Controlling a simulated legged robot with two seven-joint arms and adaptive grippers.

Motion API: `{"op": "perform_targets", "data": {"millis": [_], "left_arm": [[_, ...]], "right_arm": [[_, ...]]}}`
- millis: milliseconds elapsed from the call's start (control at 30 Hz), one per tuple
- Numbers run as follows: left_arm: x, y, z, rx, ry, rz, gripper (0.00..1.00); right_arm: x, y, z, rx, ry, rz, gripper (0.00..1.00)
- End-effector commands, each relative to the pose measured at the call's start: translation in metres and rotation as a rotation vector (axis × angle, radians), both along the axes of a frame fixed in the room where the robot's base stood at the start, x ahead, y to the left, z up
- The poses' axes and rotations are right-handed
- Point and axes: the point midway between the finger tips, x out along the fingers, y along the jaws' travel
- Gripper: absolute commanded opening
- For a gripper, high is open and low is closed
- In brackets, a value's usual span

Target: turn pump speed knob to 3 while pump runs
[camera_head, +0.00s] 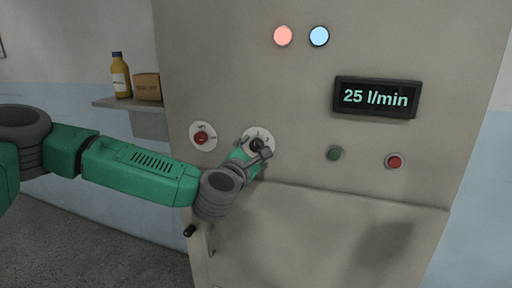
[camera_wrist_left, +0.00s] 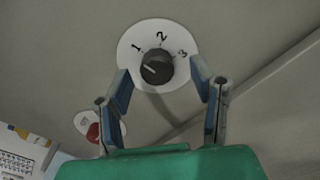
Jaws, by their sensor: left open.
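The pump speed knob (camera_wrist_left: 157,66) is black and round on a white dial plate (camera_wrist_left: 178,36) marked 1, 2 and 3. A pale line on its face lies on the left side, nearer the 1 than the 3. My left gripper (camera_head: 259,149) is at the dial, and its arm comes in from the left. In the left wrist view the gripper's two blue-grey fingers (camera_wrist_left: 161,79) are spread, one on each side of the knob, with gaps to it. The head view shows the knob (camera_head: 257,144) partly hidden by the gripper. The display (camera_head: 375,97) reads 25 l/min.
A red knob (camera_head: 201,138) on a white disc sits left of the dial. A green button (camera_head: 334,153) and a red button (camera_head: 394,161) are at the right. Pink-red (camera_head: 283,36) and blue (camera_head: 319,36) lamps glow above. A shelf (camera_head: 120,103) holds a bottle and box.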

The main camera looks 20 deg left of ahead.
Motion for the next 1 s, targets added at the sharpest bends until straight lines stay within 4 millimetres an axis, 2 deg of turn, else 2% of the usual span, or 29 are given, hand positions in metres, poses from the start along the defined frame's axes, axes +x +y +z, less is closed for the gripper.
{"op": "perform_targets", "data": {"millis": [100,400,433,533,567,1000], "left_arm": [[0.0077,-0.0003,0.0006,0.0,-0.001,0.001,0.51],[0.0097,-0.001,0.0001,0.0,0.0,-0.001,0.51],[0.0097,-0.0013,0.0001,0.001,0.0,-0.001,0.44],[0.0096,-0.0019,0.0002,0.001,0.001,-0.001,0.09],[0.0096,-0.0021,0.0004,0.001,0.0,-0.001,0.02],[0.0095,-0.0027,0.0017,0.064,-0.005,-0.004,0.02]], "right_arm": [[0.0,0.0001,0.0016,0.0,0.0,0.0,0.4],[0.0,0.0002,0.0016,0.0,0.0,0.0,0.4],[0.0,0.0002,0.0016,0.0,0.0,0.0,0.4],[0.0,0.0002,0.0016,0.0,0.0,0.0,0.4],[0.0,0.0001,0.0016,0.0,0.0,0.0,0.4],[0.0,0.0001,-0.0001,0.0,0.0,0.0,0.4]]}}
